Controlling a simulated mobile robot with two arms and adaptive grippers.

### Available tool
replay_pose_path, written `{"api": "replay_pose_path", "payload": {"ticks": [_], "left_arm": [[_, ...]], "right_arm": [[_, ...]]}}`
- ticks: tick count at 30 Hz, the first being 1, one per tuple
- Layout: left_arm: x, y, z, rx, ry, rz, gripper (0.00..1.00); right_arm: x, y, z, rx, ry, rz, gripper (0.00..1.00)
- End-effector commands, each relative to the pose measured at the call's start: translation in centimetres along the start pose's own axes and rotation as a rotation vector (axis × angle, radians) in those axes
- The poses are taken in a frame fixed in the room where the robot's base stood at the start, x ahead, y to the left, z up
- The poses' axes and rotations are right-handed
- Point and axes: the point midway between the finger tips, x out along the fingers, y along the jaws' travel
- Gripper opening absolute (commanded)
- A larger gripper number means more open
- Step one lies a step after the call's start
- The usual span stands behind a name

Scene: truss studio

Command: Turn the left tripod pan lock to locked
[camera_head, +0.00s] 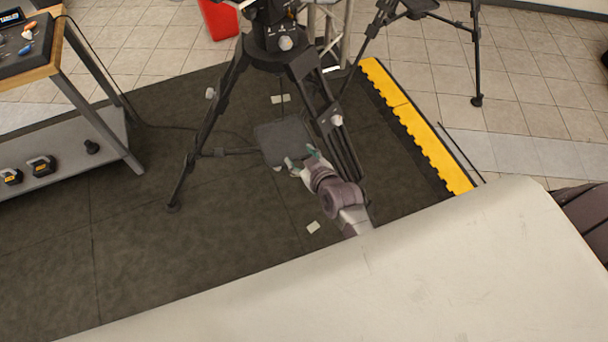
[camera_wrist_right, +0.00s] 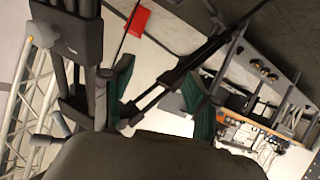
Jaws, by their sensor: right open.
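The left tripod (camera_head: 290,58) stands upright near the middle of the head view, black with spread legs; its top is cut off by the frame. A pale round knob (camera_head: 285,43) shows on its upper body; I cannot tell whether it is the pan lock, or its setting. My right gripper (camera_head: 297,165) is low beside the tripod legs, in front of a dark square plate. In the right wrist view its green-lined fingers (camera_wrist_right: 160,100) are apart, with nothing clearly held between them. Tripod parts (camera_wrist_right: 78,40) show at the left there. My left gripper is not in view.
A second tripod (camera_head: 476,60) stands at the upper right. A yellow edge strip (camera_head: 420,130) borders the dark mat (camera_head: 140,265). A workbench (camera_head: 105,135) with a cable is at the left, a red bin (camera_head: 218,18) behind. Pale truss (camera_wrist_right: 32,100) shows in the wrist view.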

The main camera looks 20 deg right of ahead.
Motion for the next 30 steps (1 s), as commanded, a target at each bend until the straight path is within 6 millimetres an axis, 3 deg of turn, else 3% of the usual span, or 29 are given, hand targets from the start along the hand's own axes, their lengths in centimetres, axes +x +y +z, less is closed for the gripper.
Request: {"api": "replay_pose_path", "payload": {"ticks": [6,12,30], "left_arm": [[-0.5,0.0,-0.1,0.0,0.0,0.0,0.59],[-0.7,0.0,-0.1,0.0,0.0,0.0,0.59],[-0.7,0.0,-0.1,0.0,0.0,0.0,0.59]], "right_arm": [[0.0,-1.2,3.7,0.012,-0.076,-0.025,0.59],[-0.1,-1.8,5.6,0.02,-0.113,-0.037,0.59],[-0.1,-2.0,6.0,0.021,-0.121,-0.039,0.59]]}}
